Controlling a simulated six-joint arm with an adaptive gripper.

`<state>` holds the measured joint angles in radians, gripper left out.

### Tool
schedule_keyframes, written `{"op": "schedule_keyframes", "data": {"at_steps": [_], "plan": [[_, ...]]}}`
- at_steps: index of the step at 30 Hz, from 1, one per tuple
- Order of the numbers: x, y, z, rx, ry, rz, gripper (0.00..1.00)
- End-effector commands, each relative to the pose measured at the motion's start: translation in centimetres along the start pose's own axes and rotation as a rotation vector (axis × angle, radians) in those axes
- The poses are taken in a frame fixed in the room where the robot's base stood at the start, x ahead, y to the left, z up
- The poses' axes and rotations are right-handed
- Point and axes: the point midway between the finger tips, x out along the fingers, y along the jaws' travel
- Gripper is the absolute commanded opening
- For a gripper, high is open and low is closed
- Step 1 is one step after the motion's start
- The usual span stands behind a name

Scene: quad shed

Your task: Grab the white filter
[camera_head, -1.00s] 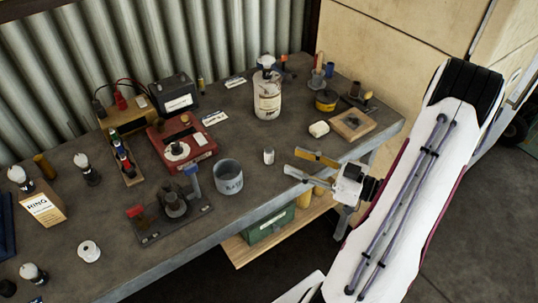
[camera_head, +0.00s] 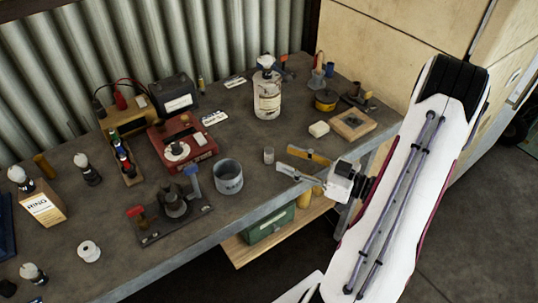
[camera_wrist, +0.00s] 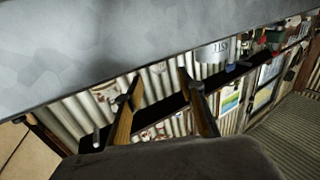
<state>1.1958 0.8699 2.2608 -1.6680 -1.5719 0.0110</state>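A small pale cylinder (camera_head: 268,156), which looks like the white filter, stands upright on the workbench (camera_head: 240,110) near its front edge. My gripper (camera_head: 283,159) is just right of it, with its two long fingers apart and nothing seen between them. The fingertips are close to the cylinder; I cannot tell if they touch it. In the wrist view the gripper (camera_wrist: 159,76) shows open fingers, and I cannot make out the cylinder there. A white ring-shaped piece (camera_head: 89,251) lies at the front left of the bench.
A grey tin cup (camera_head: 228,178) stands left of the cylinder; it also shows upside down in the wrist view (camera_wrist: 212,50). A red case (camera_head: 194,150) is further left.

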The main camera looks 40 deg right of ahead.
Motion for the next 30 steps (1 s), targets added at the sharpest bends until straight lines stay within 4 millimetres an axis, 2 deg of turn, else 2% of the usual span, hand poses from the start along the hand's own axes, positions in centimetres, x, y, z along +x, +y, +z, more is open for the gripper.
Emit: {"op": "schedule_keyframes", "data": {"at_steps": [14,30], "plan": [[0.6,0.0,0.0,0.000,0.000,-0.001,0.39],[4.9,0.1,0.0,0.000,0.000,-0.001,0.39]]}}
